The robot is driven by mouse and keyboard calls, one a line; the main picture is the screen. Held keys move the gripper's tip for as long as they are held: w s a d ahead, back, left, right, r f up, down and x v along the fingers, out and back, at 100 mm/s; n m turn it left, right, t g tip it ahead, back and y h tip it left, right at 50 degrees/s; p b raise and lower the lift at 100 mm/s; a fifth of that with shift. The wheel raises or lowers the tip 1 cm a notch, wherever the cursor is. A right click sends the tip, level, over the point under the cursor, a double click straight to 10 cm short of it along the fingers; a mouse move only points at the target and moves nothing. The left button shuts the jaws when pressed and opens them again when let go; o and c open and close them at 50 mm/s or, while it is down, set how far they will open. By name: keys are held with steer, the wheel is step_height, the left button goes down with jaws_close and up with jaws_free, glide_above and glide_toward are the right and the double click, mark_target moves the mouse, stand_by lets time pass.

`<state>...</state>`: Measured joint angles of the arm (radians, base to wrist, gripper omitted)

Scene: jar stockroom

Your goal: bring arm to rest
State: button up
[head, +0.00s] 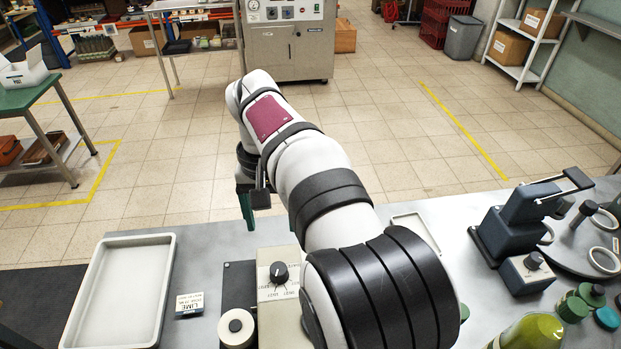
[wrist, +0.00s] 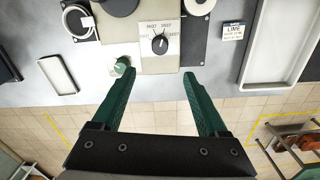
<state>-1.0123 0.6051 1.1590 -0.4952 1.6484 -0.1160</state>
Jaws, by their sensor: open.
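My arm reaches forward over the far edge of the grey table (head: 213,253). My gripper (head: 246,207) hangs beyond that edge in the head view, partly hidden by my own wrist. In the wrist view my gripper (wrist: 160,76) shows two green fingers spread wide apart with nothing between them. The table's edge and the tiled floor lie below it. The beige box with a dial (wrist: 160,45) stands ahead of the fingertips; it also shows in the head view (head: 272,262).
A white tray (head: 161,246) and a LIME label block (head: 190,304) are left of the dial box. A blue press (head: 517,215), a green jar (head: 532,333) and several lids are at the right. A small green-topped item (wrist: 122,66) is near the left finger.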

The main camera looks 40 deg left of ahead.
steer(key=d+r+m, duration=0.2)
steer(key=d+m, duration=0.2)
steer(key=d, duration=0.9)
steer(key=d+r+m, duration=0.2)
steer(key=d+m, duration=0.1)
steer(key=d, duration=1.1)
steer(key=s+d+f+m+y, duration=0.1)
steer(key=s+d+f+m, duration=0.4)
steer(key=s+d, duration=0.5)
steer(key=shift+s+f+m+y, duration=0.4)
steer(key=shift+s+f, duration=0.2)
steer(key=shift+s, duration=0.6)
